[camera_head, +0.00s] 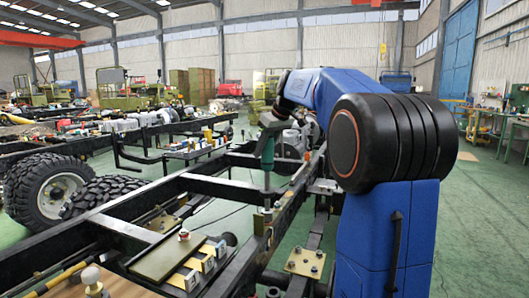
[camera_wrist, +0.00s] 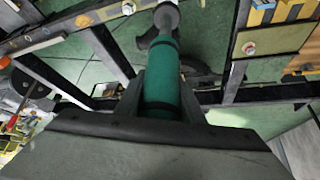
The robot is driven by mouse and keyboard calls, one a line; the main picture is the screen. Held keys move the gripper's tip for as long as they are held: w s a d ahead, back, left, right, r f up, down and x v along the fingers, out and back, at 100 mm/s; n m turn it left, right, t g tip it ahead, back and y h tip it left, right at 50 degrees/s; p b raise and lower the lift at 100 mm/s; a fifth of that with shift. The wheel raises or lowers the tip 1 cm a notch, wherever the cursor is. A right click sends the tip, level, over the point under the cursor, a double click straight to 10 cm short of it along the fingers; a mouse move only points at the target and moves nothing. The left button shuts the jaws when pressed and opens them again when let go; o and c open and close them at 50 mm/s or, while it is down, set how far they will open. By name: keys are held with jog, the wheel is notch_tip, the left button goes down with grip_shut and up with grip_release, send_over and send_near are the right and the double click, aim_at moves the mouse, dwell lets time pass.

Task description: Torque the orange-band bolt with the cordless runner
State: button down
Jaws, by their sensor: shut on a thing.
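My gripper (camera_wrist: 162,98) is shut around the green body of the cordless runner (camera_wrist: 162,75), with a dark jaw on each side of it. In the head view the runner (camera_head: 267,152) is upright, its thin shaft pointing down over the black chassis rail. The shaft's lower end meets or comes close to a small bolt-like piece (camera_head: 267,204) at the rail; I cannot tell whether they touch. No orange band is clear there; the runner's grey head hides what is under it in the wrist view.
The black chassis frame (camera_head: 130,232) fills the foreground. A red-marked bolt (camera_head: 184,235) stands on an olive plate (camera_head: 165,257); a tan plate with several bolts (camera_head: 303,262) lies right of the rail. Tyres (camera_head: 48,190) stand at left. Green floor (camera_head: 480,230) is clear at right.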

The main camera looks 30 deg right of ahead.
jog(key=shift+r, duration=1.1)
